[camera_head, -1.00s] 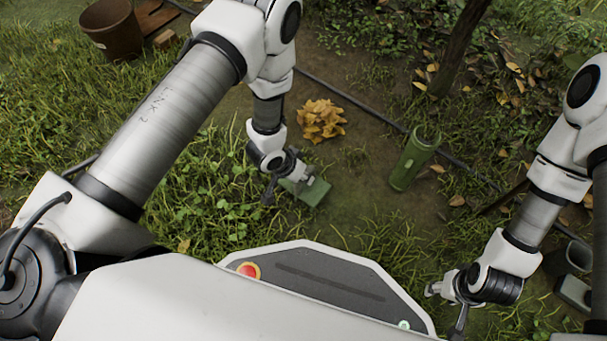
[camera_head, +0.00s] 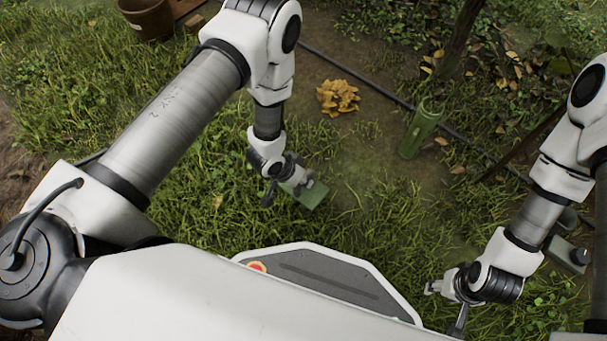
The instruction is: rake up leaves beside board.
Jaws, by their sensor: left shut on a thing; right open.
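A small heap of yellow-brown leaves (camera_head: 338,97) lies on bare soil above the middle of the head view. My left gripper (camera_head: 288,187) is shut on a green block-like thing (camera_head: 311,194), held below and left of the heap and apart from it. What this green thing is cannot be told, as the gripper hides part of it. My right gripper (camera_head: 446,304) is open and empty over grass at the lower right. No thing is plainly recognisable as a board.
A dark hose (camera_head: 372,91) runs behind the heap. A thin tree trunk (camera_head: 458,38) rises at the upper right. A brown pot (camera_head: 147,17) is at the upper left. Grass fills the middle.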

